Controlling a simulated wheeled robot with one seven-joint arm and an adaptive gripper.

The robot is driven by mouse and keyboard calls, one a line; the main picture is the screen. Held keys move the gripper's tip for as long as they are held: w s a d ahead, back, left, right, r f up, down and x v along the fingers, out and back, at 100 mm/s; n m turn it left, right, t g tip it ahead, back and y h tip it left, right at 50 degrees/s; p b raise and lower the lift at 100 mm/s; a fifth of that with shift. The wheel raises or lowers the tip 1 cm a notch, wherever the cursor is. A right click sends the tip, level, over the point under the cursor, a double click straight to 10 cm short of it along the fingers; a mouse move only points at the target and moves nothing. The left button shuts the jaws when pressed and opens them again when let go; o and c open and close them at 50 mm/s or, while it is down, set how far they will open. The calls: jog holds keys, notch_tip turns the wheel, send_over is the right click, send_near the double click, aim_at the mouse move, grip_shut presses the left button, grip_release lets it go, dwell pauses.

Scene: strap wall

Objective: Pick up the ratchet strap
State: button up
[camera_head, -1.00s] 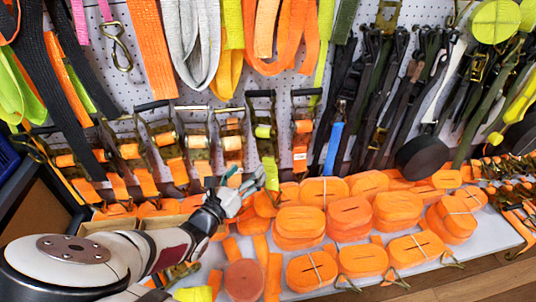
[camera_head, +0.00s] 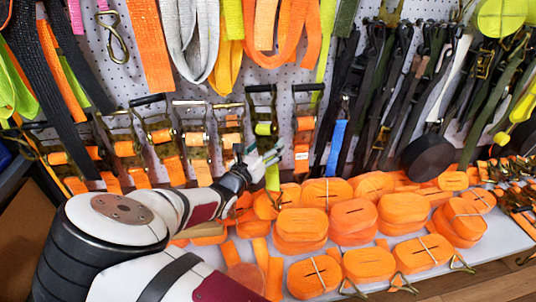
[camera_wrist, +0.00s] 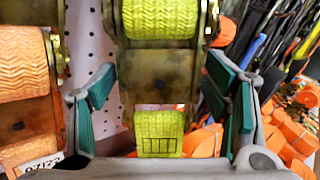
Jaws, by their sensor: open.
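A ratchet strap with yellow-green webbing (camera_head: 262,129) in a brassy metal ratchet hangs on the pegboard in the head view. In the wrist view its webbing (camera_wrist: 159,18) and metal frame (camera_wrist: 160,75) fill the middle, with a lower piece of webbing (camera_wrist: 160,128) below. My gripper (camera_head: 265,157) is in front of the lower part of this strap. In the wrist view my gripper (camera_wrist: 160,85) is open, with one green-padded finger on each side of the strap. I cannot tell whether either finger touches it. My gripper hides part of the hanging webbing in the head view.
An orange-webbed ratchet (camera_wrist: 22,70) hangs close on the left in the wrist view, and another ratchet (camera_head: 304,125) hangs on the right in the head view. Stacked orange strap rolls (camera_head: 300,225) cover the shelf (camera_head: 440,285) below. Dark straps (camera_head: 380,100) hang farther right.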

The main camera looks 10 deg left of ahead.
jog(key=shift+w, duration=0.15)
jog(key=shift+c, duration=0.6)
jog(key=c, duration=1.3)
jog(key=shift+d+r, duration=0.1)
grip_shut()
jog(key=shift+r, duration=0.1)
